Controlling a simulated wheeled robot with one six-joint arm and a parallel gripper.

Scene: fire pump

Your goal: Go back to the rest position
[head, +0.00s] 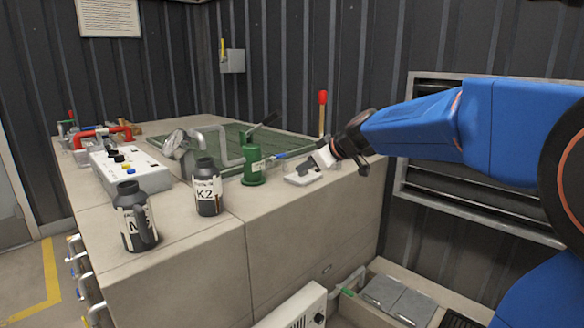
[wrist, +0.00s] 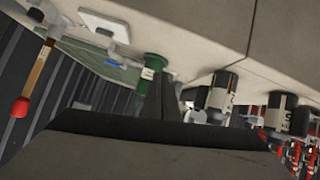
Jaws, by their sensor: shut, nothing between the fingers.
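My gripper (head: 312,164) is at the end of my blue arm, which reaches in from the right. It is over the right part of the beige bench top (head: 215,235), close to a small white plate (head: 301,179). I cannot tell whether it touches the plate. In the wrist view the dark fingers (wrist: 162,97) are together with nothing between them. A green cylinder with a black lever (head: 253,170) stands just left of my gripper; it also shows in the wrist view (wrist: 153,66).
Two dark bottles, one marked K2 (head: 207,187) and another (head: 135,217), stand near the front edge. A grey box with buttons (head: 130,170) is at left. A red-topped lever (head: 322,112) rises behind my gripper. A louvred wall vent (head: 470,205) is below my arm.

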